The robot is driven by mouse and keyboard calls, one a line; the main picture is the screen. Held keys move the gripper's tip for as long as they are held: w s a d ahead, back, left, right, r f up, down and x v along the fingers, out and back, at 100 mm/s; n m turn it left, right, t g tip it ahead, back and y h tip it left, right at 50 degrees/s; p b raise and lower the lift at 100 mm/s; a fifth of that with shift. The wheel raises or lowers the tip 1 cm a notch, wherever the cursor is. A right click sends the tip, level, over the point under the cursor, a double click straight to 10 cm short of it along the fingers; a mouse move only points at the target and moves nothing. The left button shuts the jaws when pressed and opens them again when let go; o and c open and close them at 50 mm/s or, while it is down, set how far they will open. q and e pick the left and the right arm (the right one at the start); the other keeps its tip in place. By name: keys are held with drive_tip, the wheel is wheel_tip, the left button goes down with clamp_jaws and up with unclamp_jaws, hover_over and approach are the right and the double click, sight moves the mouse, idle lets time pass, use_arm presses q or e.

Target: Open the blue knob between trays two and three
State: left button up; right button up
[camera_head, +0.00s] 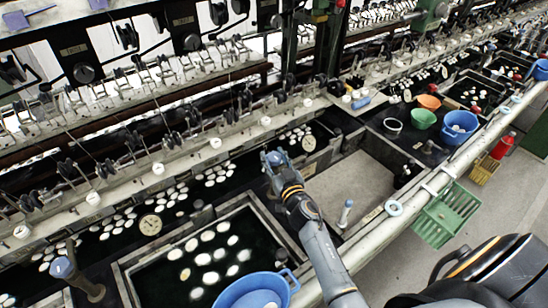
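A blue knob (276,157) stands by the inner edge of the basins, between the dark basin with white cocoons (245,205) and the pale, bare tray (350,185) to its right. My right gripper (273,167) is at this knob, its arm reaching up from the bottom of the view. The gripper and its dark wrist cover the knob's lower part and stem. I cannot tell whether the fingers are closed on it. A second blue knob (63,267) on a brown stem stands at the lower left, apart from the gripper. My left gripper is not in view.
A blue bowl (240,296) sits at the bottom, left of my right arm. A blue-topped bottle (345,213) stands right of the arm. A green basket (447,214) hangs along the pipe rail. Reeling machinery lines the back. Orange, green and blue bowls stand at upper right.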

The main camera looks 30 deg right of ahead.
drive_tip(key=c, duration=0.4)
